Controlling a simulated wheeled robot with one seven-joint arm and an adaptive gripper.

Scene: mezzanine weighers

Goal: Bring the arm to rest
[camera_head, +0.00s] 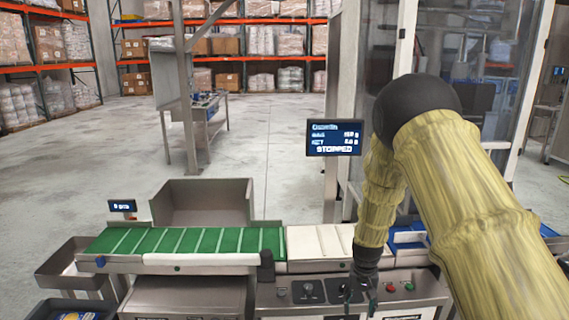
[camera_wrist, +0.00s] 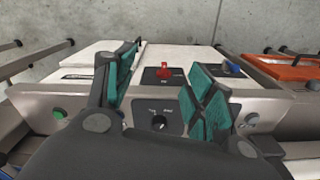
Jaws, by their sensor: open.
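My arm, in a yellowish fabric cover, reaches in from the right of the head view and bends down at a black joint. My gripper (camera_head: 362,293) hangs at the front control panel (camera_head: 325,309) of the weigher. In the wrist view my gripper (camera_wrist: 163,92) is open, with its teal finger pads apart and nothing between them. A red switch (camera_wrist: 163,70) and a black knob (camera_wrist: 159,122) show beyond and between the fingers. I cannot tell whether a finger touches the panel.
A green ribbed belt (camera_head: 185,240) and a pale belt (camera_head: 318,241) lie behind the panel. A display (camera_head: 334,138) reads STOPPED. A grey bin (camera_head: 203,203) stands behind the green belt. A clear-panelled cabinet (camera_head: 480,60) stands behind my arm. Open floor (camera_head: 275,130) lies beyond.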

